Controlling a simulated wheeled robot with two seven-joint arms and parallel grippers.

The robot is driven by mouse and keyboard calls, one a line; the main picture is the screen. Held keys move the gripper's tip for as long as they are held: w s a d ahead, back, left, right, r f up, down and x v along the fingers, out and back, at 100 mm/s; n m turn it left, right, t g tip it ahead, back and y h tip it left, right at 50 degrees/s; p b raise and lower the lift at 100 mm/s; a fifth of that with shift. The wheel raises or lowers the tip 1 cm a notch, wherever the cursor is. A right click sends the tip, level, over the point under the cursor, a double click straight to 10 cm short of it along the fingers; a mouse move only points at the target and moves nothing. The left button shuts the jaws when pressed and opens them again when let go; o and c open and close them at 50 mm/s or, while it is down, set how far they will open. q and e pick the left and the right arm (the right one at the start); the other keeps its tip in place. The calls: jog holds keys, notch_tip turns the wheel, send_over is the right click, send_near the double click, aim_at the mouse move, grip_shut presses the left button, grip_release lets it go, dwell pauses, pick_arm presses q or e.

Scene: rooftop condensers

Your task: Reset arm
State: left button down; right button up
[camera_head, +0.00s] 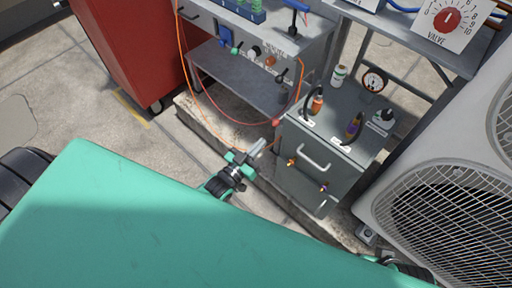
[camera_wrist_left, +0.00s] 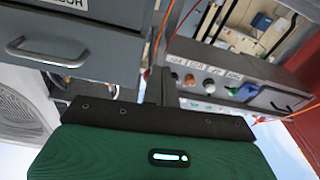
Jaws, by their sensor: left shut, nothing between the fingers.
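My left gripper (camera_head: 257,148) is shut and empty. It hangs in the air just left of the grey drawer cabinet (camera_head: 309,181), apart from it as far as I can tell. In the left wrist view, the green gripper body (camera_wrist_left: 150,157) fills the bottom. A cabinet with a bar handle (camera_wrist_left: 47,52) is at upper left there. A small dark and teal part of what looks like my right arm (camera_head: 401,267) shows at the lower right of the head view. Its jaw state cannot be made out.
A workbench (camera_head: 240,79) with connectors and looping orange cable stands behind. A red cabinet (camera_head: 131,45) is at upper left. A condenser with fan grilles (camera_head: 447,205) is at right. A valve dial panel (camera_head: 447,20) is at upper right. Concrete floor (camera_head: 60,85) is clear at left.

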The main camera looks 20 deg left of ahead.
pick_arm(q)
jog(key=shift+s+a+f, duration=0.1)
jog(key=shift+s+a, duration=0.1)
jog(key=shift+s, duration=0.4)
